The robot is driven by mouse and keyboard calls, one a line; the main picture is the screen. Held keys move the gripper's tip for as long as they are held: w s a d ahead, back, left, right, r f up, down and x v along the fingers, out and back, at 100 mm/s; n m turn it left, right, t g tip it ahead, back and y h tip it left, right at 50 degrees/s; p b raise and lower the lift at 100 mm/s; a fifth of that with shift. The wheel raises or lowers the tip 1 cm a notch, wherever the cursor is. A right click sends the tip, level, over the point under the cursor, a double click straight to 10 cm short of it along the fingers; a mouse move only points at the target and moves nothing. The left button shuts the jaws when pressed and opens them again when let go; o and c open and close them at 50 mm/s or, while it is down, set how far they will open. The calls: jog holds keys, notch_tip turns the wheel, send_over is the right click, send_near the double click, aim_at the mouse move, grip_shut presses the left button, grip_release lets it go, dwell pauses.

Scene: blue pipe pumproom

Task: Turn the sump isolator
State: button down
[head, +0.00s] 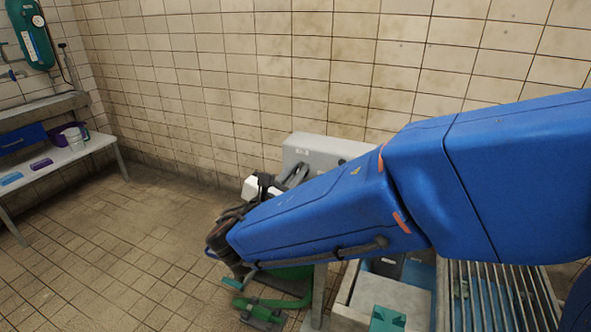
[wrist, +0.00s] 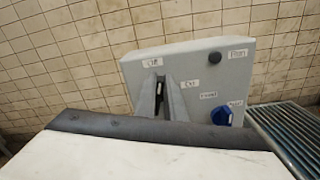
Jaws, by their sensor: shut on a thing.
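A grey control box (wrist: 190,58) with small white labels stands by the tiled wall; it also shows in the head view (head: 325,146). My gripper (wrist: 164,98) is at the left part of its face, fingers close together, shut on a small dark switch handle (wrist: 159,88). The fingers hide most of that handle, and I cannot read from its label whether it is the sump isolator. A blue knob (wrist: 222,116) sits at the lower right of the face, and a black knob (wrist: 213,57) at the upper middle. In the head view my arm hides much of the box.
A slatted metal rack (wrist: 285,130) stands right of the box. In the head view, green equipment (head: 270,307) is on the floor below my wrist. A bench (head: 75,152) with small items stands at far left. The tiled floor between is clear.

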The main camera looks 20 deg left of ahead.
jog(key=m, duration=0.2)
jog(key=d+m, duration=0.1)
jog(key=m, duration=0.2)
jog(key=f+m, duration=0.1)
jog(key=m, duration=0.1)
jog(key=shift+s+d+f, duration=0.1)
jog(key=shift+d, duration=0.15)
jog(key=m, duration=0.4)
jog(key=shift+d+f, duration=0.2)
jog(key=shift+f, duration=0.2)
jog(key=shift+f+m, duration=0.25)
jog(key=shift+m, duration=0.6)
jog(key=shift+f+m, duration=0.2)
jog(key=shift+m, duration=0.65)
jog(key=c, duration=1.8)
grip_release()
jog(key=shift+c, duration=0.2)
jog(key=s+a, duration=0.1)
jog(key=s, duration=1.6)
jog(key=shift+s+a, duration=0.15)
jog(key=shift+s, duration=0.05)
